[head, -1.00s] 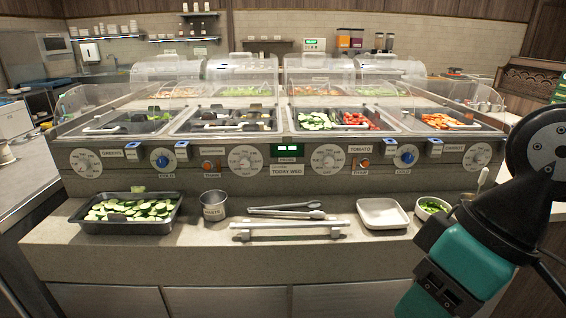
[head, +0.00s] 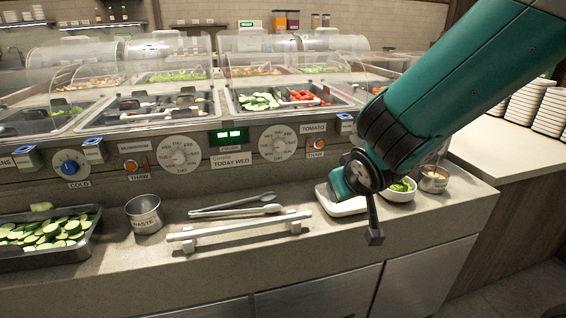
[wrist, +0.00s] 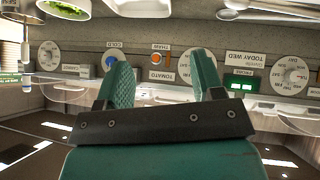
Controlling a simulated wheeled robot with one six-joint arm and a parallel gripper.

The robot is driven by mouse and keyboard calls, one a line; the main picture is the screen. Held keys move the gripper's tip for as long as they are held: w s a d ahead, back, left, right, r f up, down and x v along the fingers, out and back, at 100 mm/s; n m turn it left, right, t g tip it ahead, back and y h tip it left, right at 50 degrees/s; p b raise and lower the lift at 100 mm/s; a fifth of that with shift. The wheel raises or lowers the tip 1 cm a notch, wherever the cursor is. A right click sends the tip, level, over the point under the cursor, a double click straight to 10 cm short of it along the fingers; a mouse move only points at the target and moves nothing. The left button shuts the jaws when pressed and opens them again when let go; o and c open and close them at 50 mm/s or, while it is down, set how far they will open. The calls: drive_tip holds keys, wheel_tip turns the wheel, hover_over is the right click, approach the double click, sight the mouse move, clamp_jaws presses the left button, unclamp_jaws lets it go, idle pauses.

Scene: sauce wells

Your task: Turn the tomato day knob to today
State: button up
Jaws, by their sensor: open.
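The tomato day knob (head: 278,143) is a round white dial with day names around it, on the counter's front panel left of the TOMATO label (head: 313,127). Its pointer setting is too small to read. The sign (head: 232,163) says TODAY WED. My gripper (head: 372,215) hangs right of and below the dial, in front of the white tray, apart from the panel. In the upside-down wrist view my gripper (wrist: 161,62) is open and empty. The tomato dial (wrist: 185,65) shows beyond it, partly hidden by the finger on the right.
Another day dial (head: 180,154) is left of the green display (head: 230,135). An orange THAW button (head: 319,143) is right of the tomato dial. Tongs (head: 235,207), a bar handle (head: 240,230), a white tray (head: 342,204) and a bowl of greens (head: 399,189) lie on the ledge below.

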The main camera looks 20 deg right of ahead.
drive_tip(key=w+d+f+n+t+h+b, duration=0.2)
drive_tip(key=w+n+t+b, duration=0.1)
drive_tip(key=w+t, duration=0.3)
drive_tip(key=w+a+f+n+t+y+b, duration=0.2)
drive_tip(key=w+a+n+t+y, duration=0.15)
drive_tip(key=a+n+y, duration=0.45)
drive_tip(key=w+r+h+p, duration=0.1)
drive_tip(key=w+p, duration=0.7)
drive_tip(key=p, duration=1.1)
drive_tip(key=shift+w+r+n+h, duration=0.15)
drive_tip(key=shift+w+n+h, duration=0.2)
drive_tip(key=shift+h, duration=0.25)
drive_tip(key=p, duration=0.2)
drive_tip(key=shift+w+d+p, duration=0.1)
drive_tip(key=shift+p, duration=0.2)
